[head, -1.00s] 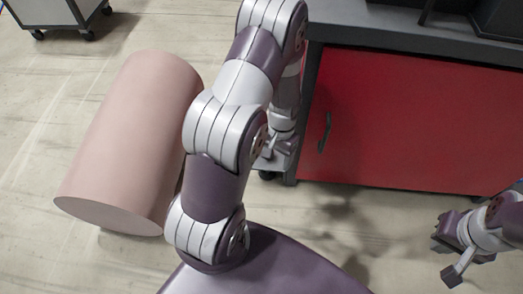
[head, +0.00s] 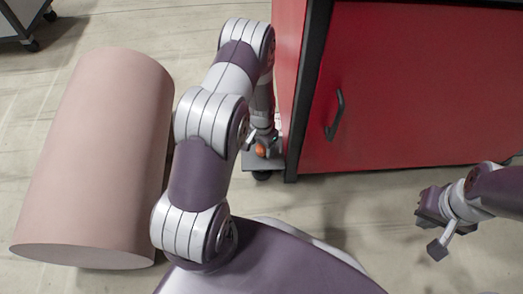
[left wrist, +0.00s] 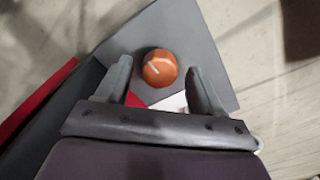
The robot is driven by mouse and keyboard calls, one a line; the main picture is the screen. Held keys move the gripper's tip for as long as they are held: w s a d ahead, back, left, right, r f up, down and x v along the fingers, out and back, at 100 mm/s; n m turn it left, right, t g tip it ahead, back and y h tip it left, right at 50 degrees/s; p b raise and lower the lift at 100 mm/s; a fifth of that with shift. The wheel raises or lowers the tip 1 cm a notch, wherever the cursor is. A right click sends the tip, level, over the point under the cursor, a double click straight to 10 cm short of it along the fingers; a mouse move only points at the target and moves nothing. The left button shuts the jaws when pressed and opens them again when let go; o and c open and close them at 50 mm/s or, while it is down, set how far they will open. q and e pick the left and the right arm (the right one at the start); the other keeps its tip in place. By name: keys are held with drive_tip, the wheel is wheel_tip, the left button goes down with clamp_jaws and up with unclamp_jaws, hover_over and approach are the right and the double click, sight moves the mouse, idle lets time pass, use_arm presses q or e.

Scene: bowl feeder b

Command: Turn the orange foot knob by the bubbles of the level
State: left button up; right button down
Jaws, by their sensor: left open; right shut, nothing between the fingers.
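The orange foot knob (left wrist: 160,68) has a pale line on its top and sits on a grey plate (left wrist: 198,30) in the left wrist view. In the head view the knob (head: 261,150) shows low beside the red cabinet's left corner. My left gripper (left wrist: 160,82) is open, with one finger on each side of the knob; I cannot tell whether they touch it. In the head view the left gripper (head: 262,140) is partly hidden by its own arm. My right gripper (head: 430,228) is shut and empty at the right, away from the knob. No level bubbles are visible.
The red cabinet (head: 410,90) with a dark handle stands right of the left gripper. A large pink cylinder (head: 95,160) lies on the floor left of my left arm. A wheeled cart (head: 22,18) is at the top left. Floor between the grippers is clear.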

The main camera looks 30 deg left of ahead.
use_arm(q)
drive_tip(key=shift+f, duration=0.35)
drive_tip(key=c, duration=1.1)
drive_tip(key=shift+o, duration=0.2)
drive_tip(key=shift+r, duration=0.1)
